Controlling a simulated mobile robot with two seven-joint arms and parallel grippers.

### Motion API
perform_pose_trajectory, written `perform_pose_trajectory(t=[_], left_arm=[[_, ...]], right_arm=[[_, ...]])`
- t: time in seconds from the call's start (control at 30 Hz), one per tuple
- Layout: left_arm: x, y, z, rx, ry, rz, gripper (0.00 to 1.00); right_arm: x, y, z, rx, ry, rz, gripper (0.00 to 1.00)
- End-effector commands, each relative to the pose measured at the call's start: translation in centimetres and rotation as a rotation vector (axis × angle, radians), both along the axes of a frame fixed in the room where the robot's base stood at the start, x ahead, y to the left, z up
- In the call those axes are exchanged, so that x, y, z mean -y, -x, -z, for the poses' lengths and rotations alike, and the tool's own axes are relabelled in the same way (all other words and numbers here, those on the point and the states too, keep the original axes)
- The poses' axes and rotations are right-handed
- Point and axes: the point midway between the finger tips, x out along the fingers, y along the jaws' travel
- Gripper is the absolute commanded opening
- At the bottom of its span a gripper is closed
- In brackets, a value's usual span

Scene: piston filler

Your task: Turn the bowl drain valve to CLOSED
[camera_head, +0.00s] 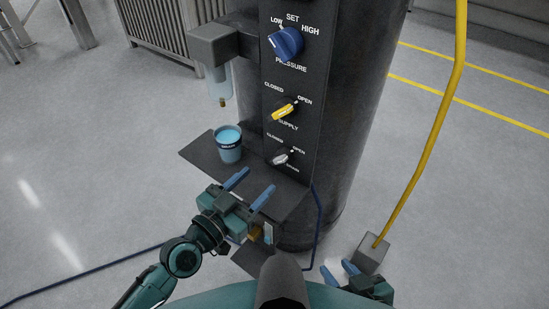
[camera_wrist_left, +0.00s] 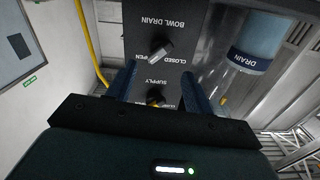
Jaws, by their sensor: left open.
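The bowl drain valve (camera_head: 281,158) is a small grey knob, lowest on the dark panel. Its handle is slanted, with the pointer end toward OPEN. It also shows in the left wrist view (camera_wrist_left: 160,50), under the upside-down BOWL DRAIN label. My left gripper (camera_head: 258,180) is open and empty, its blue fingers apart, below and left of the knob and not touching it. In the left wrist view, its fingers (camera_wrist_left: 163,80) frame the lower panel, with the knob beyond them. My right gripper (camera_head: 335,266) is low at the right, fingers apart and empty, away from the panel.
A cup of blue liquid labelled DRAIN (camera_head: 228,150) stands on a dark shelf (camera_head: 199,153) left of the knob. Above are the yellow supply knob (camera_head: 284,110) and blue pressure knob (camera_head: 287,43). A dark blue hose runs beside the shelf.

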Motion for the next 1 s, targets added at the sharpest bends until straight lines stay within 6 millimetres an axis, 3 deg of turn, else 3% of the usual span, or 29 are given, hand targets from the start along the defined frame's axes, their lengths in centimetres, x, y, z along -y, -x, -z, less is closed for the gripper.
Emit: perform_pose_trajectory(t=[0.2, 0.4, 0.83, 1.0], left_arm=[[2.9, -3.9, -0.2, 0.000, 0.003, 0.000, 0.52], [4.5, -6.2, -0.1, -0.001, 0.002, 0.000, 0.52], [5.2, -7.1, 0.0, -0.001, 0.000, 0.001, 0.52], [5.2, -7.1, 0.0, -0.001, 0.000, 0.001, 0.40]], right_arm=[[0.1, 0.0, -0.2, -0.001, 0.012, -0.003, 0.36], [0.2, -0.2, -0.3, 0.002, 0.015, -0.003, 0.36], [0.2, -0.3, -0.4, 0.005, 0.016, 0.001, 0.36], [0.2, -0.4, -0.4, 0.005, 0.014, 0.003, 0.36]])
